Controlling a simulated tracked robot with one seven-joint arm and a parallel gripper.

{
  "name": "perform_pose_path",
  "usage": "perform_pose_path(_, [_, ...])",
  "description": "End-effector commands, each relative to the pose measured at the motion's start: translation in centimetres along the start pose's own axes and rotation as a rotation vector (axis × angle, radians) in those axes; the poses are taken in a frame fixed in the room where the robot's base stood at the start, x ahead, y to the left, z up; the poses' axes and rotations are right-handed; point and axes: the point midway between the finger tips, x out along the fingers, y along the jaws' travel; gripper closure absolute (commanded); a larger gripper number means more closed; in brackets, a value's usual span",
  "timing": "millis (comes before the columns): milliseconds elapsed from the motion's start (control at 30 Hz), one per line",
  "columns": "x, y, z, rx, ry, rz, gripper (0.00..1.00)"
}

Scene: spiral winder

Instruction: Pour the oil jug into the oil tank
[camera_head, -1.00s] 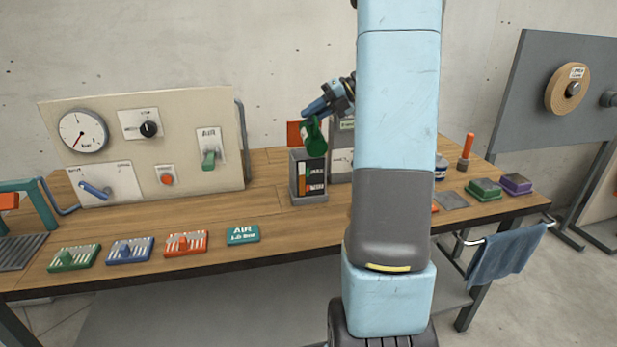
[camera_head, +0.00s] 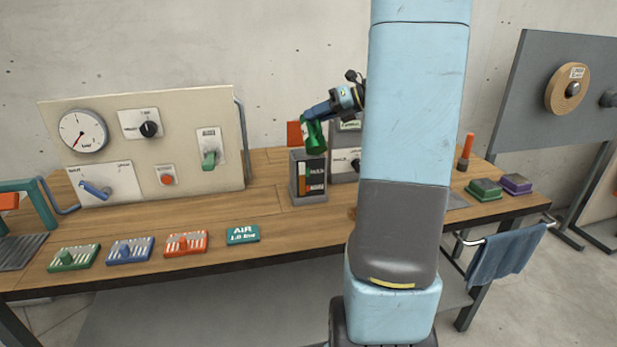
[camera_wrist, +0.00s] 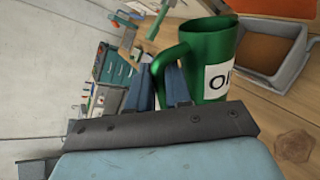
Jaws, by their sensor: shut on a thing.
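The green oil jug (camera_head: 315,138) with a white label is held just above the grey oil tank (camera_head: 308,190) in the head view. My gripper (camera_head: 309,116) is shut on the jug's handle. In the wrist view the fingers (camera_wrist: 160,88) grip the handle of the jug (camera_wrist: 210,55), and the label reads partly "OI". The jug looks tilted against the bench. The tank (camera_wrist: 305,52) is beside the jug's mouth end there, with brown inside. I cannot see any stream of oil. The tank's front shows dark and orange level markings.
A grey box with a dial (camera_head: 344,165) stands right of the tank. The gauge panel (camera_head: 225,120) stands left. An orange plate (camera_head: 295,134) is behind the tank. Coloured blocks (camera_head: 130,250) line the bench's front edge. My arm hides part of the bench.

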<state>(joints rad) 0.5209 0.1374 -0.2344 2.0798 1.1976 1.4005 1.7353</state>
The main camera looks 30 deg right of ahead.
Motion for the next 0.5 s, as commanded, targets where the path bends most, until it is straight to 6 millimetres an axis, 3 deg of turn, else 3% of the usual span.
perform_pose_path(333, [-0.01, 0.01, -0.18, -0.021, -0.016, 0.001, 1.00])
perform_pose_path(500, [-0.03, -0.02, -0.90, -0.123, -0.083, 0.001, 1.00])
